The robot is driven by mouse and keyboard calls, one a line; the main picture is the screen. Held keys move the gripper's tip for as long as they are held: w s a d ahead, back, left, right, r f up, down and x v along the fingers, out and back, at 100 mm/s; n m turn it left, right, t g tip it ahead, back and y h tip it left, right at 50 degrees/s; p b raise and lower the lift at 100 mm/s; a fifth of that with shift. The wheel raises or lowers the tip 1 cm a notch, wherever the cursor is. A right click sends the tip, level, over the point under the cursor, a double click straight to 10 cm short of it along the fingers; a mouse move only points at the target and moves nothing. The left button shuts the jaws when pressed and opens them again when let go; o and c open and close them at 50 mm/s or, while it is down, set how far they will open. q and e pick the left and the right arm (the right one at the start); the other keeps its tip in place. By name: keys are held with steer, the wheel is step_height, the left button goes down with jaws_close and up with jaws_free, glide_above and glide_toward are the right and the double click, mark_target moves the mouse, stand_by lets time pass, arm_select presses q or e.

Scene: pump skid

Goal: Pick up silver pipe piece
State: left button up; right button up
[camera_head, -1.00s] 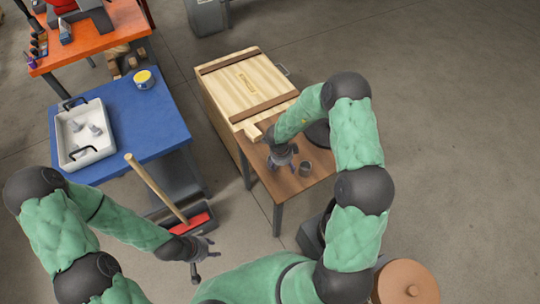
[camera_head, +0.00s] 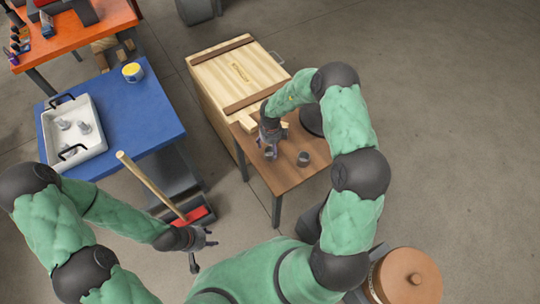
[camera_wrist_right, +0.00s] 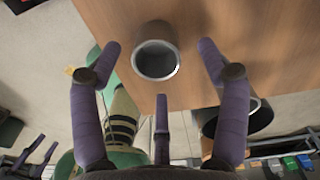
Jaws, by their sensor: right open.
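A silver pipe piece (camera_wrist_right: 155,50), a short hollow cylinder with a bright rim, stands on the small brown table in the right wrist view. My right gripper (camera_head: 269,154) is open above that table. In the right wrist view its purple fingers (camera_wrist_right: 161,58) are spread on either side of the pipe piece, with gaps between. My left gripper (camera_head: 203,248) is open and empty beside the red dustpan.
The brown table (camera_head: 283,180) adjoins a wooden crate (camera_head: 235,70). A blue table (camera_head: 150,115) holds a white tray (camera_head: 97,138) with several grey fittings and a yellow-topped tin (camera_head: 132,72). A wooden handle (camera_head: 150,183) rises from the red dustpan (camera_head: 196,216).

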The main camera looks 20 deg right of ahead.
mark_target(271, 154)
steer(key=f+b, duration=0.2)
steer(key=f, duration=0.1)
steer(key=f+b, duration=0.1)
steer(key=f, duration=0.1)
steer(key=shift+s+a+f, duration=0.1)
steer(key=shift+s+a, duration=0.05)
steer(key=shift+s, duration=0.1)
steer(key=shift+c, duration=1)
steer(key=c, duration=1.1)
